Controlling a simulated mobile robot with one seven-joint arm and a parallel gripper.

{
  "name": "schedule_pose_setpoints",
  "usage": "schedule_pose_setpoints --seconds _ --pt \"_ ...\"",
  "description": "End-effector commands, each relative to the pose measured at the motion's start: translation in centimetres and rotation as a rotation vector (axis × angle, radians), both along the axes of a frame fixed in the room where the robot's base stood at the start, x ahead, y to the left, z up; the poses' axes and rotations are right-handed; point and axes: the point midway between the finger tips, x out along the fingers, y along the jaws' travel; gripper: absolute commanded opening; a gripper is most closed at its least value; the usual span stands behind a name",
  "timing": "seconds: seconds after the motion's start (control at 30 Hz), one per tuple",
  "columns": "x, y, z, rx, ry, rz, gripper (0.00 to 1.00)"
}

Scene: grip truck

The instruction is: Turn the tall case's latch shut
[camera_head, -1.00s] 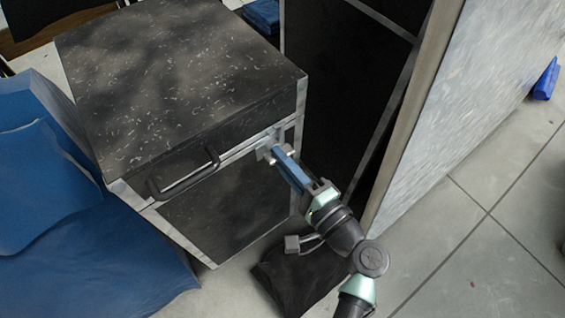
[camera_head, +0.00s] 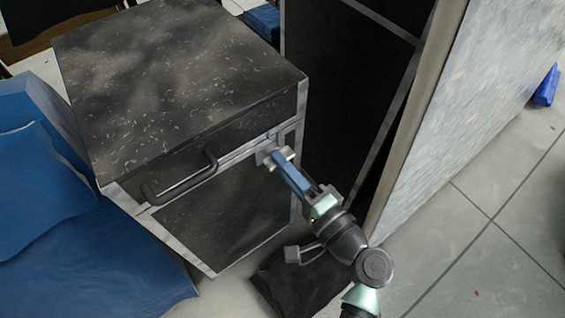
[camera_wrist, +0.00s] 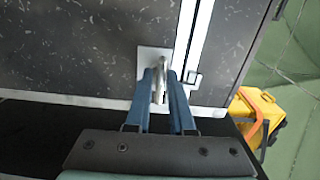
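The tall case (camera_head: 225,205) is black and speckled with pale metal edging. It stands at the left of the head view with its lid down; a metal seam crosses the front under the lid. The latch sits on that seam near the front's right corner. In the wrist view the latch's metal handle (camera_wrist: 159,88) stands out from a pale plate (camera_wrist: 148,60). My gripper (camera_head: 281,160) is at the latch. Its blue fingers (camera_wrist: 162,80) lie on both sides of the handle, which fills the narrow gap between them. In the head view the fingertips partly hide the latch.
A black bar handle (camera_head: 180,182) juts from the case's front, left of my gripper. A blue cloth-like cover (camera_head: 80,240) lies at the left. A large upright panel (camera_head: 455,110) stands close on the right. A yellow object (camera_wrist: 258,112) shows at right in the wrist view.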

Motion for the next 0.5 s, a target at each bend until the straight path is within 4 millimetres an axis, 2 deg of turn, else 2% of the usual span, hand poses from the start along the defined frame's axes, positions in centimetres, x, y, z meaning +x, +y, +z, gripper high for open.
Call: schedule_pose_setpoints --seconds 0.03,0.1,0.5 --pt "0.0 0.0 -0.01 0.001 0.001 0.0 0.32" --pt "0.01 0.02 0.02 0.001 0.0 0.0 0.42" --pt "0.01 0.04 0.1 0.002 -0.001 0.001 0.42"
